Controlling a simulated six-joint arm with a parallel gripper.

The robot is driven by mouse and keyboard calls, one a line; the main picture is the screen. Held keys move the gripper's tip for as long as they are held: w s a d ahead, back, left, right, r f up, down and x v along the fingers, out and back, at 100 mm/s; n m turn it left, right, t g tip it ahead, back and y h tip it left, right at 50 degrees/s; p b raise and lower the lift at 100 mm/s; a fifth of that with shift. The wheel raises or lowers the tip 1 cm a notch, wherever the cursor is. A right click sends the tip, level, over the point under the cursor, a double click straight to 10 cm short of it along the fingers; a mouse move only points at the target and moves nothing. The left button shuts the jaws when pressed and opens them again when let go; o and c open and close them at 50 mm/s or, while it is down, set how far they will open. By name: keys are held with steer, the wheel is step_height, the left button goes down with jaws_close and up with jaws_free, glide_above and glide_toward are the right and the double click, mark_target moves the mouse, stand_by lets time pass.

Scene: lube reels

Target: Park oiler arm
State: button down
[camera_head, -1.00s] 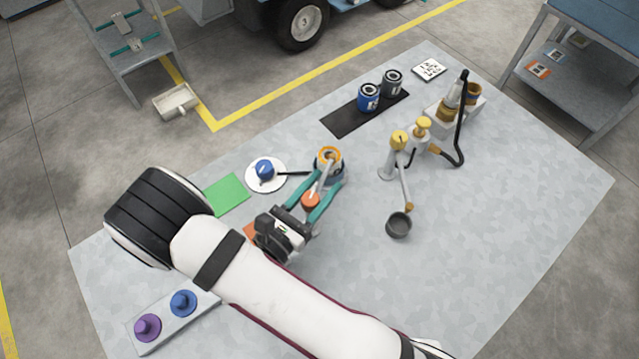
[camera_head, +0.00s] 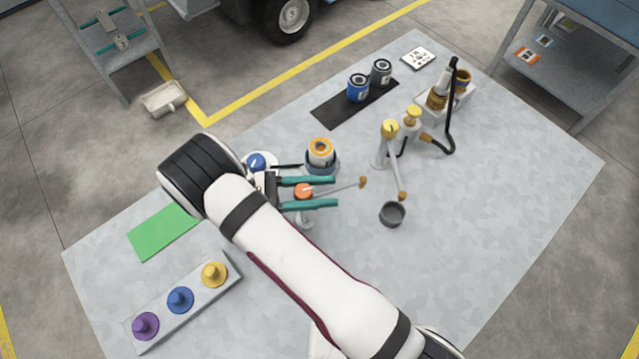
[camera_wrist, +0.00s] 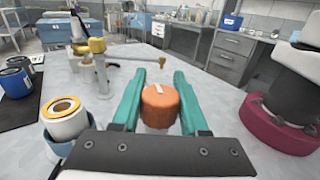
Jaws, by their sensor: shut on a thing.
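My gripper (camera_head: 307,192), with two teal fingers, is shut on the orange knob (camera_head: 304,191) of a small post in the middle of the table. The knob also shows between the fingers in the wrist view (camera_wrist: 160,105). From this post a thin grey oiler arm (camera_head: 338,187) points right to a brass tip (camera_head: 362,182). The tip is clear of the orange-rimmed white reel (camera_head: 320,151), which sits in a blue-grey holder left of the tip. The reel is at lower left in the wrist view (camera_wrist: 66,115).
A yellow-topped stand (camera_head: 390,130) with a spout arm stands to the right, above a dark cup (camera_head: 392,214). Blue (camera_head: 358,88) and grey (camera_head: 381,72) cans stand on a black mat. A tray with purple, blue and yellow knobs (camera_head: 180,300) lies front left, near a green mat (camera_head: 160,231).

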steer(key=shift+s+m+g, duration=0.3)
steer(key=shift+m+g, duration=0.65)
steer(key=shift+g, duration=0.55)
steer(key=shift+s+m+g, duration=0.25)
steer(key=shift+m+g, duration=0.7)
steer(key=shift+g, duration=0.55)
steer(key=shift+c, duration=2.1)
jaws_free()
steer(key=s+d+r, duration=0.1)
steer(key=d+r, duration=1)
steer(key=shift+s+d, duration=0.15)
steer(key=shift+d, duration=0.2)
